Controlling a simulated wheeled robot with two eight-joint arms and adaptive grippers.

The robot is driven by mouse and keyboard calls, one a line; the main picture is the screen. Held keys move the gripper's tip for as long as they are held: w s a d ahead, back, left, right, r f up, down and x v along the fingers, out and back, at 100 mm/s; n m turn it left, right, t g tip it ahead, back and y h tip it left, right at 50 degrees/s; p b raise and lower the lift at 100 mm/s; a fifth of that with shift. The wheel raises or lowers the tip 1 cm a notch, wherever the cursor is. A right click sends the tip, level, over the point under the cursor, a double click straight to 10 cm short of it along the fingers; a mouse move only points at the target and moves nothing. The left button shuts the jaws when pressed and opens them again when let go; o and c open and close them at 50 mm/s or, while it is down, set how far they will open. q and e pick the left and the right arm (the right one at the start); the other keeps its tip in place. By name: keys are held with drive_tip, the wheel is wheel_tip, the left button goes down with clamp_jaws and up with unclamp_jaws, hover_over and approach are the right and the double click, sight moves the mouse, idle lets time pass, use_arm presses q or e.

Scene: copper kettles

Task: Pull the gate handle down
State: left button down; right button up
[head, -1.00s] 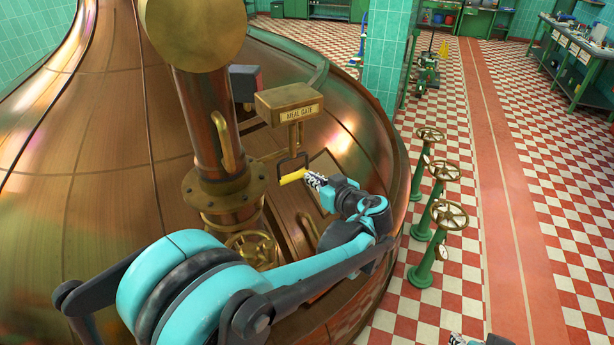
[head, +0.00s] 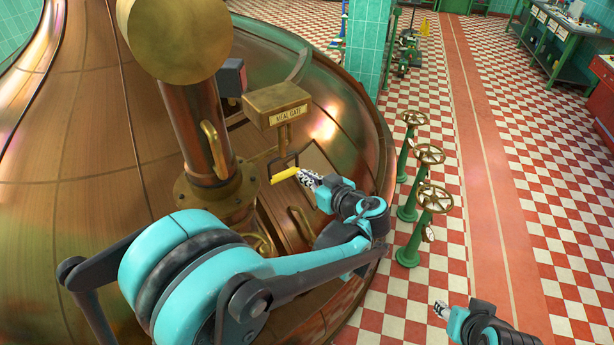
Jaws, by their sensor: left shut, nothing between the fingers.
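The gate handle is a yellow bar (head: 284,175) on a dark bracket, below a brass box labelled "MEAL GATE" (head: 277,106) over the copper kettle. My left gripper (head: 301,176) is at the right end of the yellow bar, its fingers shut with nothing held between them. Its tips look very close to the bar; I cannot tell whether they touch. My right gripper (head: 438,307) is low at the right, over the tiled floor, apart from the handle. It is too small to tell whether its fingers are open.
The copper kettle (head: 90,140) fills the left, with a thick copper pipe (head: 191,125) left of the handle. Green posts with brass handwheels (head: 435,198) stand right of the kettle. A tiled pillar (head: 367,45) stands behind. The checkered floor at the right is mostly clear.

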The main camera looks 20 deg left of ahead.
use_arm(q)
hover_over(286, 177)
drive_tip(key=s+d, duration=0.2)
drive_tip(key=d, duration=0.1)
wheel_tip(286, 177, down, 2)
drive_tip(key=shift+w+a+f, duration=0.1)
drive_tip(key=shift+a+f, duration=0.1)
drive_tip(key=shift+f, duration=0.9)
drive_tip(key=shift+w+f, duration=0.1)
drive_tip(key=shift+f, duration=0.25)
drive_tip(key=shift+w+a+f, duration=0.2)
drive_tip(key=shift+a+f, duration=0.15)
drive_tip(key=shift+f, duration=0.05)
use_arm(e)
drive_tip(key=shift+w+a+f, duration=0.2)
drive_tip(key=shift+w+a, duration=0.05)
drive_tip(key=shift+a, duration=0.05)
use_arm(q)
drive_tip(key=shift+s+d, duration=0.1)
use_arm(e)
drive_tip(key=shift+d, duration=0.1)
use_arm(q)
wheel_tip(286, 177, down, 2)
drive_tip(key=b, duration=0.2)
drive_tip(key=shift+b, duration=0.35)
use_arm(e)
wheel_tip(286, 177, down, 2)
drive_tip(key=shift+s+f, duration=0.15)
drive_tip(key=shift+f, duration=0.05)
